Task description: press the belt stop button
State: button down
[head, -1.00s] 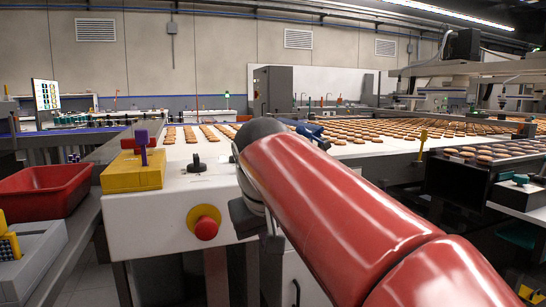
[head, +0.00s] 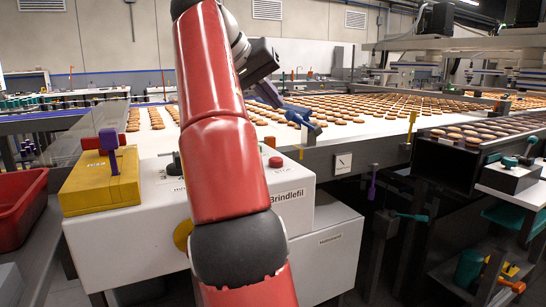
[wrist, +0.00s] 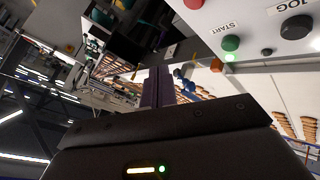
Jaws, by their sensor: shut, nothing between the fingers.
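A red button (head: 275,162) sits on top of the white control box (head: 290,195), just right of my arm in the head view. A red button (wrist: 193,3) is cut by the top edge of the wrist view, beside a green button (wrist: 231,43) marked START. A yellow-based button (head: 182,235) on the box's front is mostly hidden behind my arm. My gripper (head: 270,95) is above and beyond the box, over the belt side. Its dark fingers (wrist: 158,85) are shut and empty, apart from the buttons.
A black JOG knob (wrist: 296,27) is near the green button. A yellow block with a purple handle (head: 108,145) stands at the box's left. A blue fixture (head: 298,115) is at the belt edge, near my gripper. Biscuits cover the belt (head: 350,130).

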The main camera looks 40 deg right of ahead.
jog(key=b, duration=0.2)
send_over(272, 160)
notch_tip(272, 160, down, 8)
jog(key=shift+a, duration=0.1)
jog(key=shift+f, duration=0.45)
dwell(2.0)
jog(key=shift+f+b, duration=0.4)
jog(key=shift+b, duration=0.1)
jog(key=shift+f+b, duration=0.45)
jog(key=shift+f, duration=0.15)
dwell(0.5)
jog(key=shift+r, duration=0.15)
jog(key=shift+r+p, duration=0.9)
jog(key=shift+p, duration=0.15)
